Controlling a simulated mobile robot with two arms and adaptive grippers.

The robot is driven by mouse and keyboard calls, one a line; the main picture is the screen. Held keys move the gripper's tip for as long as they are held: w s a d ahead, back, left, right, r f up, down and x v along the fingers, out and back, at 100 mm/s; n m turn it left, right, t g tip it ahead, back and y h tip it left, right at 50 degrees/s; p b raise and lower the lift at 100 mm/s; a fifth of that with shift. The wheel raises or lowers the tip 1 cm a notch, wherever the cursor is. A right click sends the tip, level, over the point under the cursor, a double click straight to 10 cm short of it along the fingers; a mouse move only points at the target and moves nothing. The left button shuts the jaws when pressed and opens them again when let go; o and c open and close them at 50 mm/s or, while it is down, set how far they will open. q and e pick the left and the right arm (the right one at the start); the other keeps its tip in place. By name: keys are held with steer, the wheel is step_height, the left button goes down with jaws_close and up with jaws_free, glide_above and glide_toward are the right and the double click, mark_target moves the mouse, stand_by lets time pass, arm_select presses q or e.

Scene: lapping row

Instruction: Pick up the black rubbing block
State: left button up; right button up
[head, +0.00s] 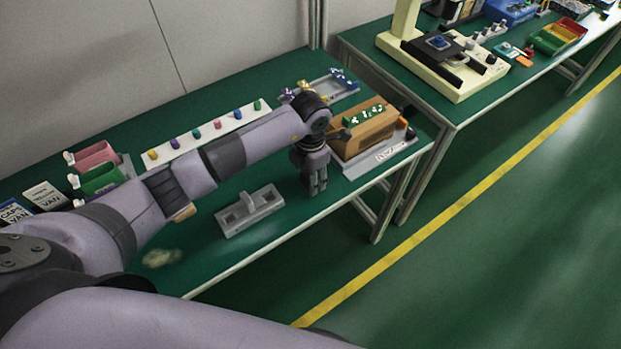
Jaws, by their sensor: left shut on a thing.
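My left gripper (315,187) points down just above or at the green bench top (290,222), between the grey holder and the cardboard box. Its dark fingers are close together, shut on a small dark thing, which I take for the black rubbing block. Its outline hardly stands out from the fingers, and I cannot tell whether it touches the bench. No other black block shows clearly. My right gripper is not in view.
A grey holder (249,212) stands left of the gripper. A cardboard box (365,133) on a labelled tray (385,153) is close on its right. A white strip with coloured knobs (188,146) lies behind my arm. The bench's front edge is near.

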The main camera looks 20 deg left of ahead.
arm_select(q)
steer(key=shift+r, duration=0.15)
step_height(320, 180, up, 20)
steer(key=b, duration=0.1)
steer(key=shift+b, duration=0.35)
